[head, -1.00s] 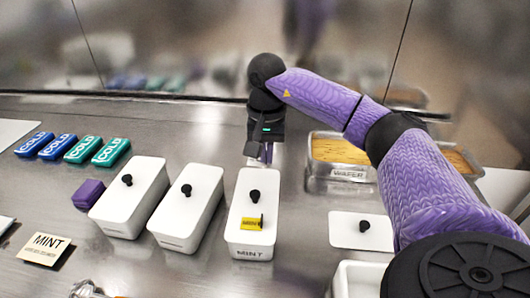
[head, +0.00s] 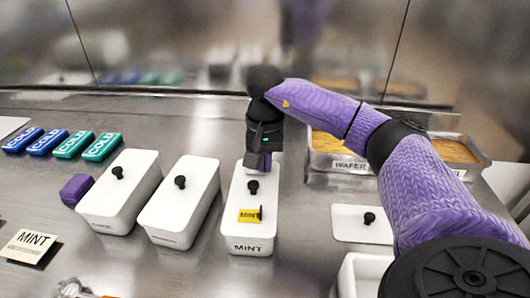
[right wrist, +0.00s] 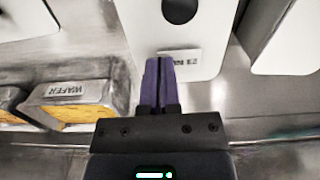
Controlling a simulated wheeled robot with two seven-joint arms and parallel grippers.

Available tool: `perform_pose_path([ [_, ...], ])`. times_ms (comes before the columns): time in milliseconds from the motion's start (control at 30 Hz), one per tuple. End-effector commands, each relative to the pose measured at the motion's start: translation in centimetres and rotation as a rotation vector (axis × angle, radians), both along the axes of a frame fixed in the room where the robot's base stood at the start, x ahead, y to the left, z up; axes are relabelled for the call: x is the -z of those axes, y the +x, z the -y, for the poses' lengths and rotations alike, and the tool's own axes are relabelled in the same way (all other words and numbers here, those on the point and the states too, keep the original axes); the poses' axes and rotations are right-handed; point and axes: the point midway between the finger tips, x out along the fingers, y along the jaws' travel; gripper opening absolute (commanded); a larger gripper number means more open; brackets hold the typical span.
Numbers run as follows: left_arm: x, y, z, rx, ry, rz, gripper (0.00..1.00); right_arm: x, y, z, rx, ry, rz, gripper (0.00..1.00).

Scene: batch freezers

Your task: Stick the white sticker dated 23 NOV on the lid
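The MINT tub (head: 248,249) stands in the middle of the bench with its white lid (head: 236,200) on. My right gripper (head: 262,166) is over the lid's far end, fingers pointing down. In the right wrist view its purple fingers (right wrist: 160,62) are close together at one end of the white sticker (right wrist: 185,60), whose dark print appears upside down. The sticker lies flat against or just above the lid (right wrist: 160,30); I cannot tell which. My left gripper is not in view.
Two white lidded tubs (head: 178,205) stand to the left, with a purple block (head: 77,190) beside them. COLD packs (head: 62,144) lie behind. A MINT card (head: 28,245) is at front left. A WAFER tray (head: 350,166) and a loose lid (head: 362,224) are on the right.

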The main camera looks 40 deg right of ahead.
Motion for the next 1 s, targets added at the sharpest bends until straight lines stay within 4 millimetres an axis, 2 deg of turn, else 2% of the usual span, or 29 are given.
perform_pose_path([
  [367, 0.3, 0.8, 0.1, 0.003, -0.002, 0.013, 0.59, 0.4, 0.0, 0.0, 0.0, 0.0, 0.0, 0.0],
  [867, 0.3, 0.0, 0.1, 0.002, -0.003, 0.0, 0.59, 0.7, 0.0, 0.0, 0.0, 0.0, 0.0, 0.0],
  [1000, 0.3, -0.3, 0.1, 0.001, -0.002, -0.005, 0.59, 0.7, 0.0, 0.0, 0.0, 0.0, 0.0, 0.28],
])
